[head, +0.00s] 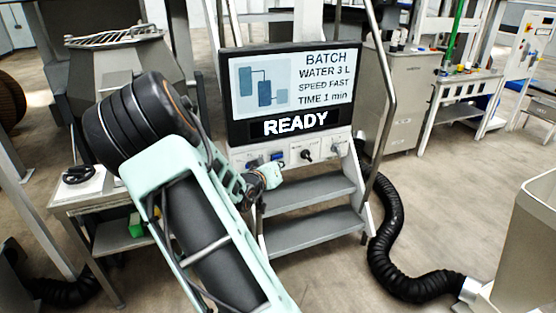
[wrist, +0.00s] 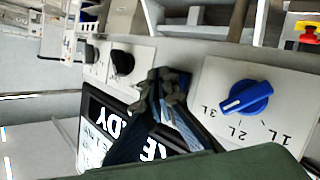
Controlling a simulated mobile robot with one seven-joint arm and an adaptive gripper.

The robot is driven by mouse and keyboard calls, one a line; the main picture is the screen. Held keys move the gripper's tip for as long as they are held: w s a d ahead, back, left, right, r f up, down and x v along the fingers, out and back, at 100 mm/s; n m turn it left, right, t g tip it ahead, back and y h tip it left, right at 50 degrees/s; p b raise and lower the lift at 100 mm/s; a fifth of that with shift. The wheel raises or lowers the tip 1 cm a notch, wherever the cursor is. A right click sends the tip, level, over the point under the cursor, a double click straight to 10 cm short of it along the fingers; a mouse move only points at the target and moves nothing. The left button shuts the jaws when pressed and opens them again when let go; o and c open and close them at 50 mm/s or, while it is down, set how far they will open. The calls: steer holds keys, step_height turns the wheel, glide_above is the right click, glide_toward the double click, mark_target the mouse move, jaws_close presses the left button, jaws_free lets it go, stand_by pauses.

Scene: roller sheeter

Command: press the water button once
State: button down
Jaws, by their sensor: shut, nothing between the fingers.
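The control panel (head: 320,146) sits under a screen (head: 290,90) that reads READY, with WATER 3 L, SPEED FAST and TIME 1 min. A small blue part (head: 278,156), perhaps the water button, shows on the panel left of a black knob (head: 307,154). A blue dial marked 1L, 2L and 3L shows in the wrist view (wrist: 246,98), its white pointer toward 3L. My gripper (wrist: 168,84) is shut and empty, in front of the panel between the blue dial and a black knob (wrist: 122,62). It hides the panel there; I cannot tell whether it touches. In the head view my gripper (head: 270,176) is just below the panel's blue controls.
Grey steps (head: 310,190) lie below the panel. A metal handrail (head: 384,100) rises on its right. A black hose (head: 385,250) curves over the floor. A small side table (head: 80,195) stands left of my arm.

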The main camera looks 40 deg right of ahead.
steer(key=shift+w+d, duration=0.1)
steer(key=shift+w, duration=0.3)
stand_by(0.4)
steer(key=shift+s, duration=0.15)
steer(key=shift+s+a, duration=0.25)
steer(key=shift+s, duration=0.5)
steer(key=shift+s, duration=0.1)
steer(key=s, duration=0.2)
steer(key=s+a, duration=0.1)
steer(key=s, duration=0.1)
steer(key=shift+s, duration=0.35)
steer(key=shift+a, duration=0.1)
stand_by(0.4)
